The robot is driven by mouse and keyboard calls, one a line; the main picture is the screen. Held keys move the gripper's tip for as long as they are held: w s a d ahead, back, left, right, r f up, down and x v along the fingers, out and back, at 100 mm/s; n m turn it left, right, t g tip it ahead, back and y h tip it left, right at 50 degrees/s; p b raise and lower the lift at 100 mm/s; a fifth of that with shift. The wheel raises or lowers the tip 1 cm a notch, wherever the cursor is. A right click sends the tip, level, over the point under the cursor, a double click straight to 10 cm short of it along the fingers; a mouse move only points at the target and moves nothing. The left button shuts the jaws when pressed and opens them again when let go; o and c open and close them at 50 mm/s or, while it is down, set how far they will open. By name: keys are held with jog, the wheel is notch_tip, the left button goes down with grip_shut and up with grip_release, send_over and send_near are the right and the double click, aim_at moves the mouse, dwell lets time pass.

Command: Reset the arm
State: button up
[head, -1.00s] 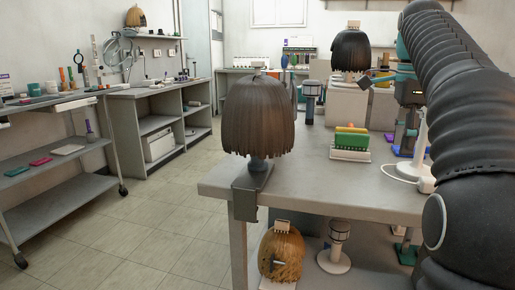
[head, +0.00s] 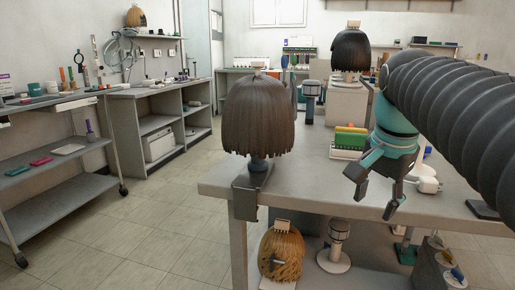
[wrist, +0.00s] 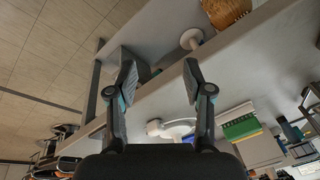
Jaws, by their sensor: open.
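My gripper (head: 374,196) is open and empty in the head view, hanging in front of the table's right part with its fingers pointing down. My black ribbed arm reaches in from the right edge. In the wrist view the two fingers (wrist: 160,82) are spread wide with nothing between them. The grey table (head: 300,192) lies behind and beside the gripper. In the wrist view the table edge and lower shelf show past the fingertips.
A brown-haired wig head (head: 258,118) is clamped at the table's left corner. A black-haired head (head: 351,52) stands on a box at the back. A green and yellow block set (head: 350,140) sits left of my gripper. A blond head (head: 282,252) and a white-based stand (head: 336,260) are on the lower shelf.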

jog(key=s+a+f+n+t, duration=0.1)
jog(key=s+a+f+n, duration=0.1)
jog(key=s+f+n, duration=0.3)
jog(key=s+a+f+n+t, duration=0.1)
jog(key=s+a+f+n, duration=0.2)
jog(key=f, duration=0.9)
jog(key=s+n, duration=0.2)
jog(key=s, duration=0.2)
jog(key=shift+a+f+n+t+y, duration=0.3)
jog(key=shift+f+t, duration=0.1)
jog(key=shift+s, duration=0.1)
